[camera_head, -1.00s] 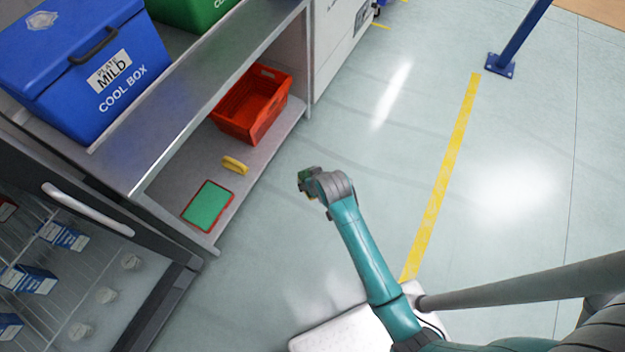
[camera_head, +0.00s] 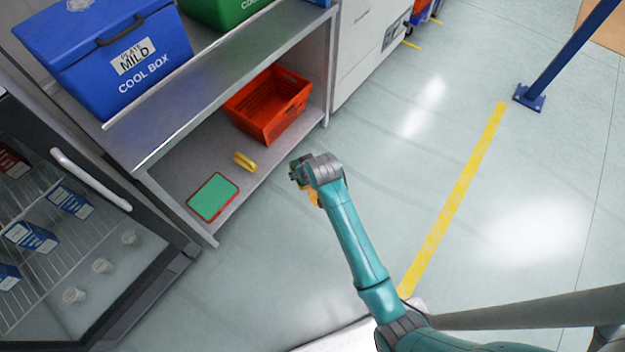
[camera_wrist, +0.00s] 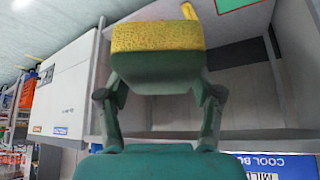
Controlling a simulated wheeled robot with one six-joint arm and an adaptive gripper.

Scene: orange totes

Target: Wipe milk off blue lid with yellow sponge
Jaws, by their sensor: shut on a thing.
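A blue cool box (camera_head: 120,65) stands on the counter at the upper left of the head view. Its blue lid (camera_head: 70,32) is shut and carries a pale whitish patch (camera_head: 80,5) near the top edge of the picture. My gripper (camera_head: 298,172) is over the floor in front of the shelf, well right of and away from the box. In the wrist view my gripper (camera_wrist: 158,82) is shut on a sponge with a yellow layer (camera_wrist: 155,37) and a dark green layer. In the head view the sponge is mostly hidden by the gripper.
On the low shelf are an orange tote (camera_head: 268,106), a yellow item (camera_head: 244,162) and a green board with red rim (camera_head: 213,197). A green box (camera_head: 222,10) stands beside the cool box. A glass-fronted fridge (camera_head: 60,230) is at left.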

